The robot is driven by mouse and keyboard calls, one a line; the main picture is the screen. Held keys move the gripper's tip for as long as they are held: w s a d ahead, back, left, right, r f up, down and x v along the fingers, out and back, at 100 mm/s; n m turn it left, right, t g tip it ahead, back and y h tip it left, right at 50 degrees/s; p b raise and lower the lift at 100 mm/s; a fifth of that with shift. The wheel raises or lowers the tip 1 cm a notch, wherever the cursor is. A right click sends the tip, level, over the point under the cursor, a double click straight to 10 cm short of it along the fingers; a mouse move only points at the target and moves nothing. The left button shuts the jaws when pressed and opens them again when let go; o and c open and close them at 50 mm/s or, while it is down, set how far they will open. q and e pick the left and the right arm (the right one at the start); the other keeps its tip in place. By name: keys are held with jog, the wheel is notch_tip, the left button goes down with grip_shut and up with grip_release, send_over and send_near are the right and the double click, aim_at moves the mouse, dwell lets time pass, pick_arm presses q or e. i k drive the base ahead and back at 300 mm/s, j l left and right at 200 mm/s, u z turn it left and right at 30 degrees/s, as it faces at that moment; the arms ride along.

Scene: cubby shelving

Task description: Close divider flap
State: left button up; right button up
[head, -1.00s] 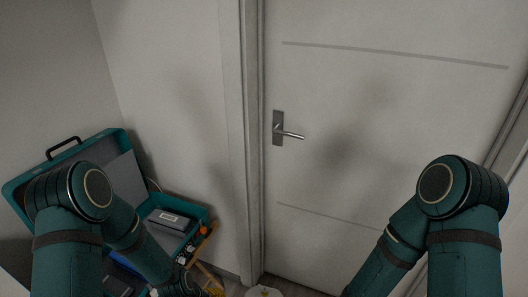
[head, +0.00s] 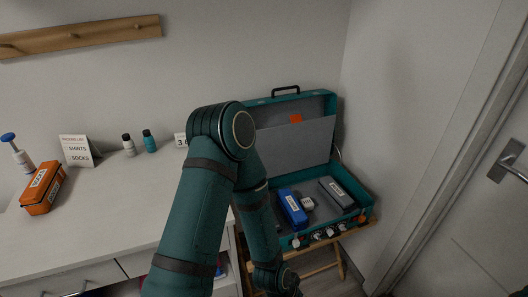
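An open teal suitcase (head: 358,216) stands on a wooden rack at the centre right in the head view, its lid (head: 322,105) raised. A grey divider flap (head: 300,146) stands up, leaning toward the lid, clear of the case's bottom half. A blue pouch (head: 291,208), a grey pouch (head: 337,194) and a small white item (head: 307,203) lie in the bottom half. My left arm crosses the suitcase's left side. My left gripper (head: 287,283) is dark and small at the bottom, below the case's front edge; its fingers cannot be made out. My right gripper is out of view.
A white dresser (head: 105,218) stands left of the suitcase, with an orange pouch (head: 42,188), a card (head: 77,151) and small bottles on it. A wooden rack (head: 338,259) supports the case. The wall is close behind; a door (head: 480,225) is at right.

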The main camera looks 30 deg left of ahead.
aim_at(299, 144)
jog(key=u, duration=0.7)
jog(key=i+l+z, duration=0.1)
jog(key=i+z, duration=0.15)
jog(key=i, duration=0.15)
